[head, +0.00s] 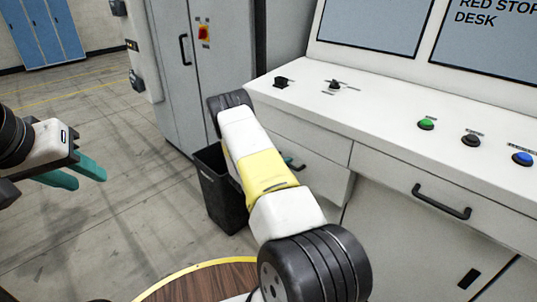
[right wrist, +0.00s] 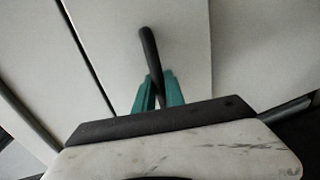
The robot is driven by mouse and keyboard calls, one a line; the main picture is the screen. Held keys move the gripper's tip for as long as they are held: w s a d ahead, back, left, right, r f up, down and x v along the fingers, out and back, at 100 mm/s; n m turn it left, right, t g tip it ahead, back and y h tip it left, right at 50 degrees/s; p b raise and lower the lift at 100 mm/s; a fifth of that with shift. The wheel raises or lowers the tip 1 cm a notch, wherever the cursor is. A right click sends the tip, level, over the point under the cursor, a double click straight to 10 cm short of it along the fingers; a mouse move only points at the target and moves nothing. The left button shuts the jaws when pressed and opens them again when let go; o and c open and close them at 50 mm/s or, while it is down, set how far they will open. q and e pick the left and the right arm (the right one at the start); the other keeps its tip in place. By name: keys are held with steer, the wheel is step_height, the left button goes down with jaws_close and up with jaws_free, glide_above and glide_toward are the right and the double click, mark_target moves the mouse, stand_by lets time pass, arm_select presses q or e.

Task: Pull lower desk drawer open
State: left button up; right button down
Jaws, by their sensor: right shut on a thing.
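The lower desk drawer (head: 325,181) is a pale grey front below the upper drawer (head: 318,142), partly hidden behind my right arm. Its right edge seems to stand slightly out, but I cannot tell how far. My right gripper (head: 292,162) is mostly hidden by its own arm in the head view. In the right wrist view its teal fingers (right wrist: 158,92) are shut on the dark bar handle (right wrist: 149,48) of a pale drawer front (right wrist: 185,45). My left gripper (head: 82,174) is open and empty over the floor at the left, away from the desk.
A black bin (head: 220,190) stands on the floor close left of the drawers. A grey cabinet (head: 185,75) is behind it. Another drawer with a black handle (head: 440,203) is at the right. Buttons and switches sit on the desk top (head: 375,100). Floor at the left is clear.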

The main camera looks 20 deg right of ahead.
steer(key=shift+a, duration=0.15)
stand_by(0.6)
steer(key=f+v, duration=0.3)
steer(key=v, duration=1.2)
steer(key=a+f+v, duration=0.1)
steer(key=f+v, duration=0.2)
steer(key=v, duration=1.3)
steer(key=shift+s+a+f, duration=0.25)
steer(key=shift+s+a, duration=0.1)
steer(key=c, duration=1.4)
jaws_free()
